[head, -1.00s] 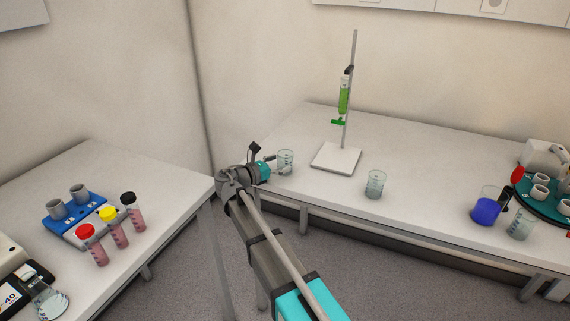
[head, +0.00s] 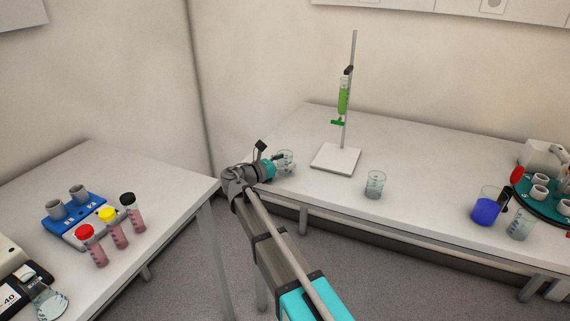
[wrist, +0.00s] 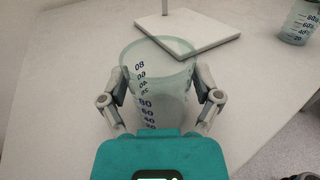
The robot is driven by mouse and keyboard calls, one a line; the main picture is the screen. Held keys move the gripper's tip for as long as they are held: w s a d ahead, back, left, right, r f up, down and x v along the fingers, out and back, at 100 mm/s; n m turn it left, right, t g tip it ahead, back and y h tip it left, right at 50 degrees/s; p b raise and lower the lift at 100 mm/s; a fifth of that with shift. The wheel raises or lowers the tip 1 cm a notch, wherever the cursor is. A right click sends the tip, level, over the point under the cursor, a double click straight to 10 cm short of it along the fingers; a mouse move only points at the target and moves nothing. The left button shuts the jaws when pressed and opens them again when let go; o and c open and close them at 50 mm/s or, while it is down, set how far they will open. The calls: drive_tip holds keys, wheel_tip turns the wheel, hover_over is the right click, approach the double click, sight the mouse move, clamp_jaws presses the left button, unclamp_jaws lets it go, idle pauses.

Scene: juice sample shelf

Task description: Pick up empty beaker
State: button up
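A clear, empty-looking beaker (wrist: 158,55) with blue graduation marks stands upright on the back table. In the head view, the beaker (head: 286,156) is partly hidden behind my gripper (head: 283,166). In the wrist view, my gripper (wrist: 160,84) has one finger on each side of the beaker, spread about its width. The fingers are beside its walls, and I cannot tell whether the pads touch the glass. A second clear beaker (head: 375,185) stands to the right, apart from my gripper; it also shows in the wrist view (wrist: 299,22).
A stand with a white base (head: 336,158) and a green-filled burette (head: 344,96) is just right of the beaker. A blue-filled beaker (head: 486,211) and a teal carousel (head: 534,205) are farther right.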

sight(285, 153)
drive_tip(key=c, duration=0.6)
drive_tip(key=shift+r, duration=0.2)
wheel_tip(285, 153, up, 3)
drive_tip(key=p, duration=0.3)
drive_tip(key=s+r+p, duration=0.3)
drive_tip(key=s, duration=0.1)
drive_tip(key=s+d+r+p, duration=0.1)
drive_tip(key=s+r+p, duration=0.2)
drive_tip(key=s, duration=0.2)
drive_tip(key=s+r+p, duration=0.3)
drive_tip(key=s+p, duration=0.1)
drive_tip(key=s, duration=0.1)
drive_tip(key=shift+d+r, duration=0.3)
